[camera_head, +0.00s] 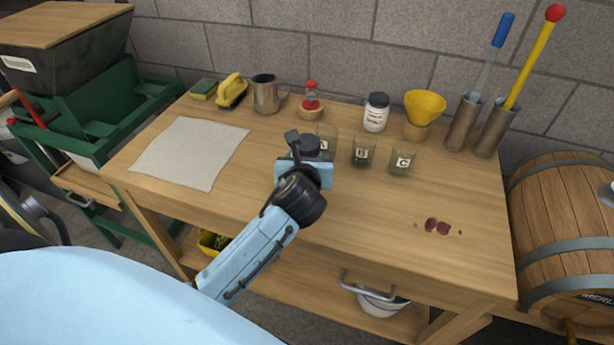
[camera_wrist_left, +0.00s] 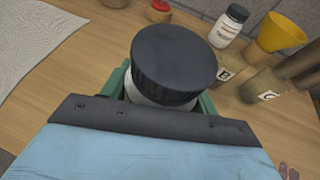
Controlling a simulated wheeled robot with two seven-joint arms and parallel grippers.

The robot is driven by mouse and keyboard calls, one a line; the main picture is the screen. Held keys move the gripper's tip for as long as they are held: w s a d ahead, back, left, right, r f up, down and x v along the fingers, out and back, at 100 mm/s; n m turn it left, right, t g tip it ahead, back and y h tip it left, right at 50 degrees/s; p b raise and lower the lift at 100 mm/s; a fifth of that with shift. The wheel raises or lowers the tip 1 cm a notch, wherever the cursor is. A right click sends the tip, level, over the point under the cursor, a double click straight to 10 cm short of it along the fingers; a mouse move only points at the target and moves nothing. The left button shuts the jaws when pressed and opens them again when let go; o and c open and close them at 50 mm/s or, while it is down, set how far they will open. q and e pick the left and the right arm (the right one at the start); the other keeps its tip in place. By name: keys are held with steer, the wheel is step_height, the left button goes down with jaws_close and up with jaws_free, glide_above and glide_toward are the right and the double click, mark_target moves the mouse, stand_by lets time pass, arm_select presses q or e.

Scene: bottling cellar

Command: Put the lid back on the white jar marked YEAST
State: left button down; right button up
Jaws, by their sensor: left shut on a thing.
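A white jar (camera_wrist_left: 150,97) with a wide black lid (camera_wrist_left: 175,55) on its top is between the fingers of my left gripper (camera_wrist_left: 160,100) in the left wrist view. The lid looks level on the jar. The gripper is shut on the jar below the lid. In the head view the black lid (camera_head: 306,144) shows just above my left gripper (camera_head: 304,165), near the middle of the table. No marking shows on this jar, and its lower part is hidden. I cannot tell whether it touches the tabletop. My right gripper is not in view.
Glass jars A (camera_head: 328,134), B (camera_head: 363,152) and C (camera_head: 403,160) stand close to the right. Behind are a labelled white bottle (camera_head: 375,117), a yellow funnel (camera_head: 425,106) and a metal jug (camera_head: 265,95). A cloth (camera_head: 190,153) lies left; dark red stains (camera_head: 437,226) lie front right.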

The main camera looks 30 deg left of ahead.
arm_select(q)
steer(key=shift+r, duration=0.1)
step_height(320, 180, down, 5)
steer(key=shift+r+b, duration=0.1)
steer(key=shift+b, duration=0.9)
steer(key=shift+f, duration=0.2)
steer(key=shift+c, duration=2.1)
jaws_free()
steer(key=shift+f, duration=0.1)
steer(key=p+v, duration=0.2)
steer(key=v, duration=0.8)
steer(key=shift+s+d+r+p, duration=0.2)
steer(key=shift+s+r+p, duration=0.05)
steer(key=shift+p, duration=0.05)
steer(key=shift+s+d+r, duration=0.25)
steer(key=shift+s+d, duration=0.05)
steer(key=shift+s, duration=0.3)
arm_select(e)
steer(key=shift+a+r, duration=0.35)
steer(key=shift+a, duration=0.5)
